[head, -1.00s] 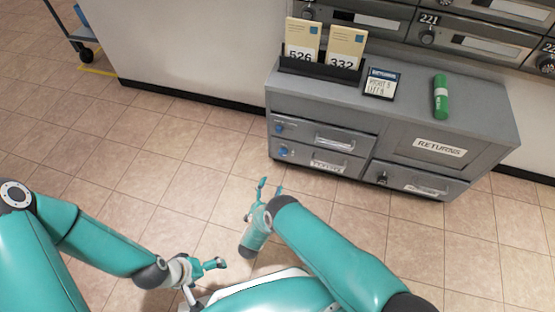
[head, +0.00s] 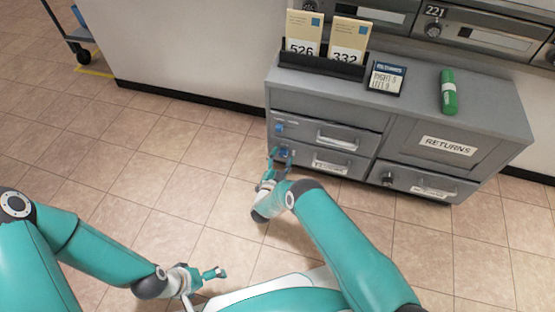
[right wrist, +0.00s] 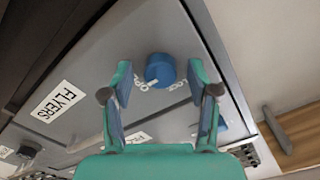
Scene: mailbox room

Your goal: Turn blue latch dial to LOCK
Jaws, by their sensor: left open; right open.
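Two blue dials are on the grey cabinet's left drawers, an upper one (head: 279,128) and a lower one (head: 284,153). My right gripper (head: 280,154) is open in front of the lower dial. In the right wrist view a round blue dial (right wrist: 160,70) shows between the tips of my right gripper (right wrist: 159,75), one finger on each side. I cannot tell if the fingers touch it. White lettering beside the dial is partly hidden and hard to read. My left gripper (head: 207,284) is open and empty, low over the floor.
The cabinet (head: 420,108) carries a black holder with cards (head: 325,64), a small sign (head: 386,78) and a green cylinder (head: 448,92). A black knob (head: 387,179) is on the lower right drawer.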

